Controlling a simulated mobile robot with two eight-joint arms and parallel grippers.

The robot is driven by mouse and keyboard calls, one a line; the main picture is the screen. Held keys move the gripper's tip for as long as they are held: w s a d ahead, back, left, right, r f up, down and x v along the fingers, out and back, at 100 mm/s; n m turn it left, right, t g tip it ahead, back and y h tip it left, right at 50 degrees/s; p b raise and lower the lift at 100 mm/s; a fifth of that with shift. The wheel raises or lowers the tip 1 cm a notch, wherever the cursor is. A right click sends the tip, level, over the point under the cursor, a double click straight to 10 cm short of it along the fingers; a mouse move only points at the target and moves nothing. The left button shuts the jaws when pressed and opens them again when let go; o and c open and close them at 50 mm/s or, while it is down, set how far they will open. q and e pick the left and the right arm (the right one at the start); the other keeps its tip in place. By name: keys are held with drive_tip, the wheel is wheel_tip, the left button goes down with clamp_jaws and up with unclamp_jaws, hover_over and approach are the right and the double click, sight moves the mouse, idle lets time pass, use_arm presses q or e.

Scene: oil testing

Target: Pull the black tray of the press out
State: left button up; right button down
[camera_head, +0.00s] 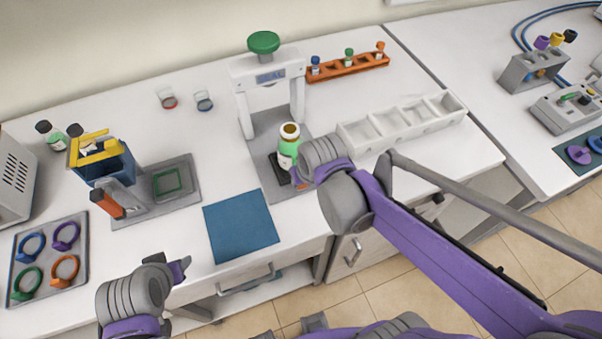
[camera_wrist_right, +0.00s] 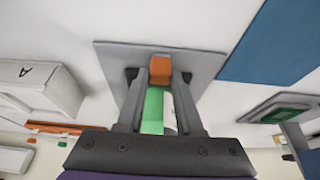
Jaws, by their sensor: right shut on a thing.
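The press (camera_head: 267,75) has a white frame, a green knob and a grey base. The bottle (camera_head: 288,150), with a green label, stands upright at the tray. My right gripper (camera_head: 303,181) is low at the front of the base.
A blue mat (camera_head: 240,226) lies left of the press base. A white compartment rack (camera_head: 402,122) and an orange vial rack (camera_head: 347,68) stand to the right. A blue device (camera_head: 108,165) and a ring tray (camera_head: 48,259) are at the left.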

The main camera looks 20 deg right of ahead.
drive_tip(key=shift+s+f, duration=0.1)
drive_tip(key=shift+s, duration=0.05)
drive_tip(key=c, duration=0.9)
unclamp_jaws()
use_arm(q)
drive_tip(key=shift+s, duration=0.2)
use_arm(e)
drive_tip(key=o, duration=0.3)
drive_tip(key=shift+s, duration=0.2)
drive_tip(key=shift+o, duration=0.2)
drive_tip(key=shift+w, duration=0.1)
use_arm(q)
drive_tip(key=shift+w, duration=0.1)
drive_tip(key=shift+r, duration=0.1)
use_arm(e)
drive_tip(key=shift+r, duration=0.35)
use_arm(q)
drive_tip(key=shift+w+r+p, duration=0.2)
drive_tip(key=shift+r+p, duration=0.15)
drive_tip(key=shift+r, duration=0.1)
drive_tip(key=shift+w+r+p, duration=0.2)
drive_tip(key=shift+r+p, duration=0.1)
drive_tip(key=shift+r, duration=0.15)
use_arm(e)
drive_tip(key=v, duration=1)
drive_tip(key=shift+r, duration=0.1)
